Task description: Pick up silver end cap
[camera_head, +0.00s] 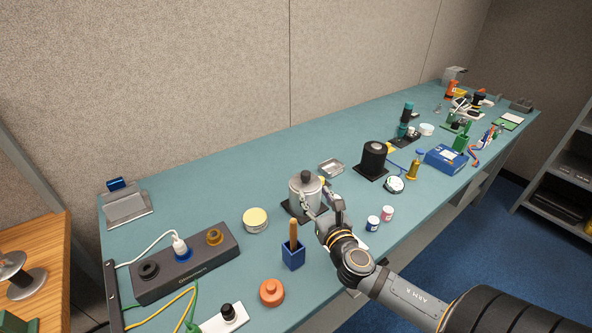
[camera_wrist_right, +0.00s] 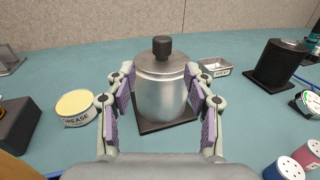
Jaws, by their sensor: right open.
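The silver end cap (camera_head: 304,187) is a rounded silver cylinder with a black knob on top. It stands upright on a square black base (camera_wrist_right: 151,126) on the teal bench. In the right wrist view the silver end cap (camera_wrist_right: 161,92) is in the middle, between the fingers. My right gripper (camera_head: 318,199) is open at its near right side, with one finger to each side of it in the wrist view (camera_wrist_right: 164,94). I cannot tell whether the purple pads touch it. My left gripper is not in view.
A grease tin (camera_head: 255,220) and a blue holder with a wooden handle (camera_head: 292,252) stand to the left. A small metal tray (camera_head: 331,168) and a black cylinder (camera_head: 374,158) stand behind and right. Two small jars (camera_head: 387,213) stand near the front edge.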

